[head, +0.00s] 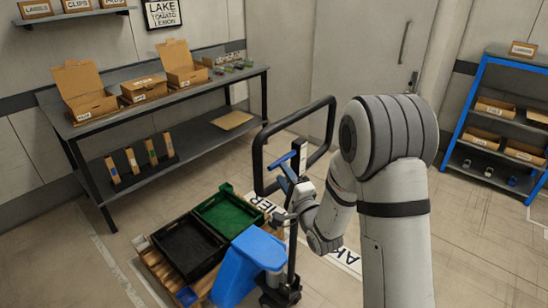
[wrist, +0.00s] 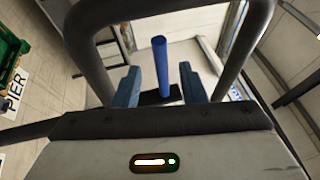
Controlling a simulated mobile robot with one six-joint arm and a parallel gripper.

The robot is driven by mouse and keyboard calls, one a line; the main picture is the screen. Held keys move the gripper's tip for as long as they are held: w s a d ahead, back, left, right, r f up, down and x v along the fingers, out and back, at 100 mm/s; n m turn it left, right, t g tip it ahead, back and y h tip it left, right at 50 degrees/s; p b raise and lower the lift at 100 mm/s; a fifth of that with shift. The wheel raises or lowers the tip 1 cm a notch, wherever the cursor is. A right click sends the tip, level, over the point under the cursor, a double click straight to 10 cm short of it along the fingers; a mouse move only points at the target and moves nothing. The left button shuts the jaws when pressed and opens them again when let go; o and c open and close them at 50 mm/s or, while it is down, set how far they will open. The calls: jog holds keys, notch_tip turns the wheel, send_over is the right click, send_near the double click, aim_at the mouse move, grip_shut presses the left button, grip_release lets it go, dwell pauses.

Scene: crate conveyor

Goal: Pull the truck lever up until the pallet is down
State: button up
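The truck shows in the head view with a black looped handle (head: 258,160) and a dark upright post (head: 292,250). Its blue lever (wrist: 160,66) shows in the wrist view as a round bar, lying between my two blue fingers with a gap on each side. In the head view the lever (head: 279,161) is by the loop, close to my fingers. My gripper (wrist: 160,88) is open; I see no contact with the lever. The wooden pallet (head: 158,268) lies at lower left, largely covered by crates. Its height above the floor is hard to tell.
A black crate (head: 160,238), a green crate (head: 200,204) and a blue bin-like object (head: 240,268) are at the pallet. A dark table (head: 130,106) with open cartons stands behind. A blue-framed shelf (head: 464,110) is at right. Floor between is mostly clear.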

aim_at(282, 160)
jog(key=p+x, duration=0.2)
jog(key=x, duration=0.5)
jog(key=shift+w+a+r, duration=0.1)
jog(key=shift+r, duration=0.05)
grip_shut()
dwell(0.4)
